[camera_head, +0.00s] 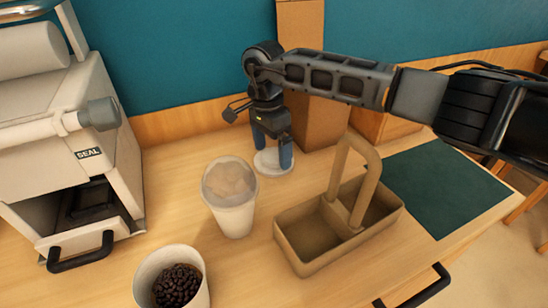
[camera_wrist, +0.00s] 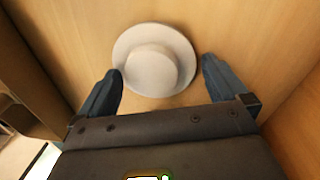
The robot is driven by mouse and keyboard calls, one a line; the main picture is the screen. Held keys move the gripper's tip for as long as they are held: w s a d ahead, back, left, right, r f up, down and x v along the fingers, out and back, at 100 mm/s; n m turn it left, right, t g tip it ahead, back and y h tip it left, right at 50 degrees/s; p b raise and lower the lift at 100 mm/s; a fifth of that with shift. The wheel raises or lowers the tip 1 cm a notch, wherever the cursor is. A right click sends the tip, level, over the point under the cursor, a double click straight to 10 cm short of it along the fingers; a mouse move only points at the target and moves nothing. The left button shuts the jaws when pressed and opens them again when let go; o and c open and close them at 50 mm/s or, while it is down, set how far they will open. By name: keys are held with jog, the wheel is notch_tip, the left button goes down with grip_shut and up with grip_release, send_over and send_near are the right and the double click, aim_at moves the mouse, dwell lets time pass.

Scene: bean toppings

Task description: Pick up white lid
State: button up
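The white lid (camera_head: 270,161) lies flat on the wooden counter near the back wall. In the wrist view the lid (camera_wrist: 154,60) is a round disc with a raised centre. My gripper (camera_head: 272,158) is above the lid, pointing down, with its blue fingers spread open. In the wrist view my gripper (camera_wrist: 162,85) has one finger at each side of the lid's near part. The fingers look apart from the raised centre. I cannot tell whether a fingertip touches the rim.
A clear-topped cup (camera_head: 232,205) and a cup of dark beans (camera_head: 172,280) stand in front. A handled tan carrier (camera_head: 292,250) is at front right, a dark green mat (camera_head: 440,190) beyond it. A sealing machine (camera_head: 70,140) stands left. Cardboard boxes (camera_head: 318,110) stand close behind my gripper.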

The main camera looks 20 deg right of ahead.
jog(key=c, duration=0.8)
